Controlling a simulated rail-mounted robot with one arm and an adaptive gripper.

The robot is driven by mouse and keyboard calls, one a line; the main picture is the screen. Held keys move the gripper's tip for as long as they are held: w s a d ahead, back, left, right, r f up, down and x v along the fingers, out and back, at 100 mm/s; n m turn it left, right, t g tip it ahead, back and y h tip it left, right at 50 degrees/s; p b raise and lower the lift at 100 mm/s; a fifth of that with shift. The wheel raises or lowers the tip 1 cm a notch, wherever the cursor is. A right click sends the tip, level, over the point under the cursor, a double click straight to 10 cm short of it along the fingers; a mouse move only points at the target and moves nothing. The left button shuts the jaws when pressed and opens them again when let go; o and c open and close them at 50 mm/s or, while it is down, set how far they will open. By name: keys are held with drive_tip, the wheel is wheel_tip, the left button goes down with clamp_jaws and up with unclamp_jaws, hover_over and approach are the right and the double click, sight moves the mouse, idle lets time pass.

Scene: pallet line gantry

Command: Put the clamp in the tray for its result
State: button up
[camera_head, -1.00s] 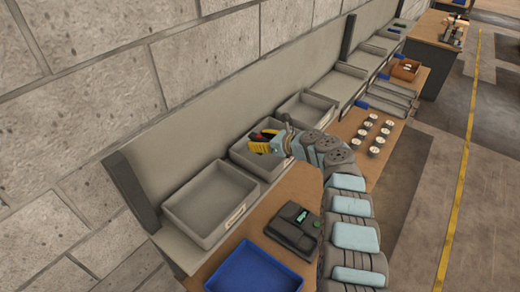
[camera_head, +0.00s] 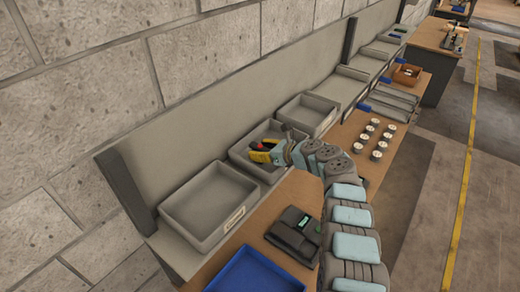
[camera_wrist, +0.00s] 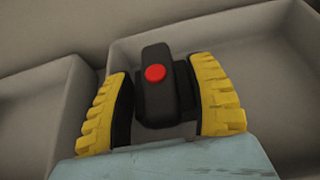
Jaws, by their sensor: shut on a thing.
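The clamp (camera_wrist: 155,90) is black with a red round spot. In the wrist view it sits between the two yellow fingers of my gripper (camera_wrist: 160,112), which is shut on it. In the head view my gripper (camera_head: 263,152) is over the second grey tray (camera_head: 238,151), and only a small dark part of the clamp shows there. The first grey tray (camera_head: 207,203), nearest the camera, looks empty and has a pale label I cannot read. The third grey tray (camera_head: 306,112) stands beyond my gripper. I cannot tell whether the clamp touches the tray.
A dark tester with a small green display (camera_head: 296,230) stands on the wooden bench, beside a blue tray (camera_head: 255,274). Several white-topped cylinders (camera_head: 375,137) stand further along. A grey back panel (camera_head: 240,95) runs behind the trays. More trays and a brown box (camera_head: 407,74) lie beyond.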

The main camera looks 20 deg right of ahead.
sight(262, 148)
drive_tip(key=shift+f, duration=0.2)
drive_tip(key=o, duration=1.2)
drive_tip(key=shift+r+p, duration=0.4)
drive_tip(key=shift+r, duration=0.35)
drive_tip(key=shift+s+d+r+p, duration=0.15)
drive_tip(key=shift+s+d+p, duration=0.2)
drive_tip(key=shift+s, duration=0.25)
drive_tip(key=shift+p+v, duration=0.35)
drive_tip(key=shift+v, duration=1.65)
drive_tip(key=v, duration=0.6)
drive_tip(key=shift+s+d+r, duration=0.1)
drive_tip(key=shift+s+d, duration=0.05)
